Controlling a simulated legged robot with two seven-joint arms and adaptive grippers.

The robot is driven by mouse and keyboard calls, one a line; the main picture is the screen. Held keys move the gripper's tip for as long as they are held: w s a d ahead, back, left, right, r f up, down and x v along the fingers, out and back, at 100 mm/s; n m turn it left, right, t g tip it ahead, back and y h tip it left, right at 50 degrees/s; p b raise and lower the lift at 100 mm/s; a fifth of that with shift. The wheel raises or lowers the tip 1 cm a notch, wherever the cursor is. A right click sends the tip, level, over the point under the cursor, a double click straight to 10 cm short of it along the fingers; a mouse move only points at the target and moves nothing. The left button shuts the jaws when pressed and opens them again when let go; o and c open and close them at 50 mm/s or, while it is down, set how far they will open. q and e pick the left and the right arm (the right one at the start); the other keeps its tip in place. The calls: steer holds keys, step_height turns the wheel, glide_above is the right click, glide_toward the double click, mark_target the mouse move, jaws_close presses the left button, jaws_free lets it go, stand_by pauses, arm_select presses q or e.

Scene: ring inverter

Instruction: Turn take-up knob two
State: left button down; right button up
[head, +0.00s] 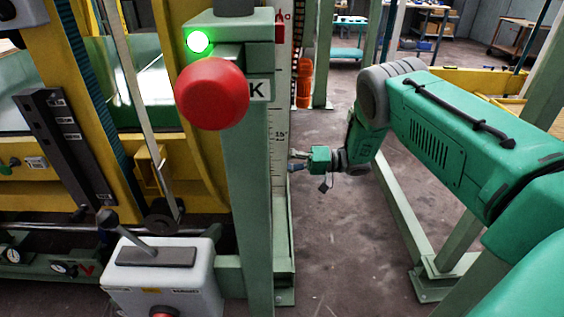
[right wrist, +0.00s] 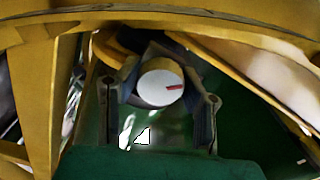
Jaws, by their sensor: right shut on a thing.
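My right gripper (right wrist: 165,90) is shut on the knob, a dark finger on each side. No number shows on the knob. In the head view my right gripper (head: 296,160) is beside the green post with the scale, which hides the knob. My left gripper is in neither view.
A green post (head: 247,190) with a large red button (head: 211,93) and a lit green lamp (head: 198,41) stands in front. A grey lever box (head: 160,275) is at lower left. Yellow frame parts (right wrist: 165,18) arch close above the knob. Bare floor (head: 340,250) lies right of the post.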

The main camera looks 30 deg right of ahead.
steer(key=shift+s+d+f, duration=0.15)
steer(key=shift+s+f, duration=0.15)
steer(key=shift+f, duration=0.1)
steer(key=o, duration=1.1)
steer(key=shift+o, duration=0.5)
steer(key=shift+d+r, duration=0.1)
steer(key=shift+d, duration=0.05)
steer(key=shift+w, duration=0.1)
steer(key=v, duration=1.2)
